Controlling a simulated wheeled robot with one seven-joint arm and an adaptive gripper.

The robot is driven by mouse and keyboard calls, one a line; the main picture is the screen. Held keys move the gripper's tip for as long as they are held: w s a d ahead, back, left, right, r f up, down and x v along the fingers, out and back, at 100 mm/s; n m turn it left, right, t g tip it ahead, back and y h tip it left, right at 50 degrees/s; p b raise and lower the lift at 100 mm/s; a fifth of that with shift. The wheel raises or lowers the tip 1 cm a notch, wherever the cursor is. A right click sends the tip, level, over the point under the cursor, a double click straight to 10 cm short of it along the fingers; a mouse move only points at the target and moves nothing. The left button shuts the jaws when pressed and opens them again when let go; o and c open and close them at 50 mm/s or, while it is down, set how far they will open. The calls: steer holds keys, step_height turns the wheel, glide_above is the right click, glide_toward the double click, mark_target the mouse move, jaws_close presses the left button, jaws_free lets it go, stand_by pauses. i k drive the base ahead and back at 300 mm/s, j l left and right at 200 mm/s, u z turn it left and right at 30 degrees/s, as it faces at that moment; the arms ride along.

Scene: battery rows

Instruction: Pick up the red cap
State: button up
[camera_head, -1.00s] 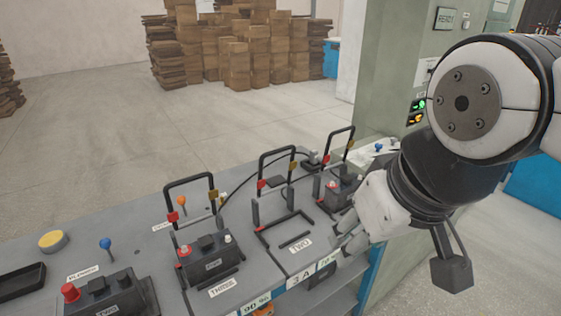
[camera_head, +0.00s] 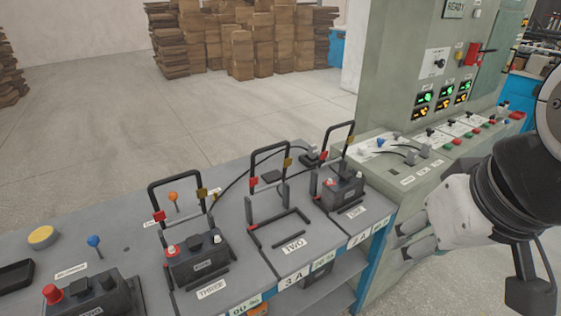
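A red cap (camera_head: 52,293) sits upright on a terminal of the dark battery (camera_head: 92,298) at the lower left, partly cut off by the bottom edge. Smaller red terminals show on the battery behind label THREE (camera_head: 202,262) and on the far right battery (camera_head: 342,192). My gripper (camera_head: 404,241) is at the right, beyond the bench's right end and in front of the green cabinet. Its two fingers look apart with nothing between them. It is far to the right of the red cap.

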mark_target(50, 291)
steer(key=z, duration=0.25)
steer(key=k+l+u, duration=0.25)
steer(key=l, duration=0.25)
steer(key=u, duration=1.65)
steer(key=i+u, duration=0.25)
steer(key=i, duration=0.3)
steer(key=i+l+u, duration=0.2)
steer(key=i, duration=0.4)
